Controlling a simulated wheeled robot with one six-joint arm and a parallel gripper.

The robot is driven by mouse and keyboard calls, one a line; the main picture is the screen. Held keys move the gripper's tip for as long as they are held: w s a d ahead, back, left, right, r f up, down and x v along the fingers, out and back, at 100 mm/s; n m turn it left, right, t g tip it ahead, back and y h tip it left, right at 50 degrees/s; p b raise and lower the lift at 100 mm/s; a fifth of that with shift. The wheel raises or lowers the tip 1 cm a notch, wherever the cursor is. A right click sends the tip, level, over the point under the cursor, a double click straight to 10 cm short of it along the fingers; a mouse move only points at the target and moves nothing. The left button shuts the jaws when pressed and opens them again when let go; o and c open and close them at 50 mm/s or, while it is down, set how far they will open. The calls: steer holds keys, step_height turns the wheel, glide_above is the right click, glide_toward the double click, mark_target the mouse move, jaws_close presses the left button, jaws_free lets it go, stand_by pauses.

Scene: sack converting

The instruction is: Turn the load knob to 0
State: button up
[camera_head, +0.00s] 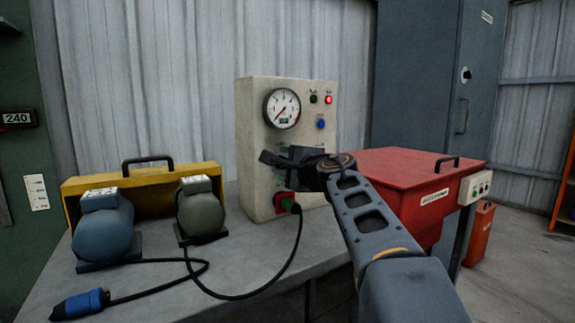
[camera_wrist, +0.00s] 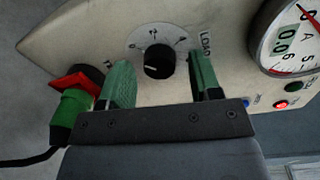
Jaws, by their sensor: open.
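The black load knob (camera_wrist: 158,62) sits on a pale round dial on the beige control panel (camera_wrist: 85,40), beside a "LOAD" label. Its white mark points left in the wrist view; a "2" shows above the knob, and I cannot tell which number the mark meets. My gripper (camera_wrist: 160,72) is open, with one green-padded finger on each side of the knob and a visible gap on both sides. In the head view my gripper (camera_head: 284,158) is in front of the panel box (camera_head: 253,125) and hides the knob.
A gauge (camera_head: 282,108), a lit red lamp (camera_head: 328,100) and a blue button (camera_head: 320,124) are above. A red switch with a green plug (camera_wrist: 72,105) is close to one finger. Two motors (camera_head: 103,225) (camera_head: 200,210) stand left; a red bin (camera_head: 400,170) stands right.

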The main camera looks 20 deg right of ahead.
steer(key=s+d+p, duration=0.1)
steer(key=s, duration=1.2)
steer(key=shift+s+d+r, duration=0.3)
steer(key=shift+s+r, duration=0.05)
steer(key=shift+r+p, duration=0.1)
steer(key=shift+p, duration=0.25)
